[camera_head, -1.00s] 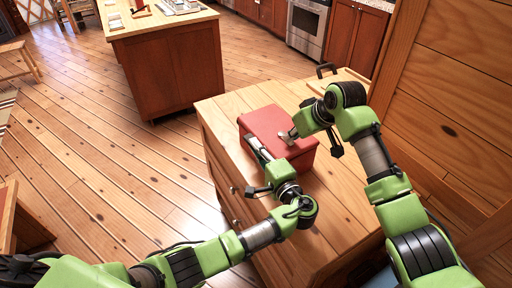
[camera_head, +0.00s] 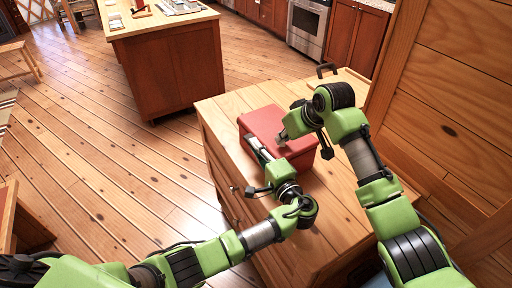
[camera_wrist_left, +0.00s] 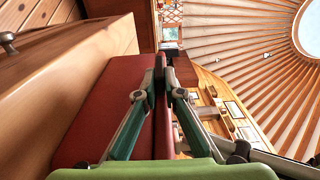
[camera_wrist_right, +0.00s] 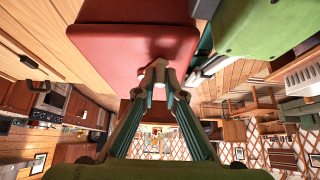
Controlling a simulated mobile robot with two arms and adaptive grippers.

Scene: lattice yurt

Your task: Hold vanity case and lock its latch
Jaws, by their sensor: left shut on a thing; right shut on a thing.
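The red vanity case (camera_head: 262,122) lies closed on the wooden cabinet top. My left gripper (camera_head: 255,148) is shut at its left side; in the left wrist view the fingers (camera_wrist_left: 160,75) pinch a part of the case (camera_wrist_left: 120,110), with red on both sides of them. My right gripper (camera_head: 281,142) is shut over the case's top, near the left gripper. In the right wrist view its fingertips (camera_wrist_right: 158,68) meet at the edge of the red face (camera_wrist_right: 130,48). The latch cannot be made out; the fingers hide that spot.
The wooden cabinet (camera_head: 222,112) has free top around the case. A tall wooden panel (camera_head: 450,90) rises close to the right arm. A dark handle (camera_head: 326,69) shows at the cabinet's far end. A kitchen island (camera_head: 170,65) stands beyond open floor.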

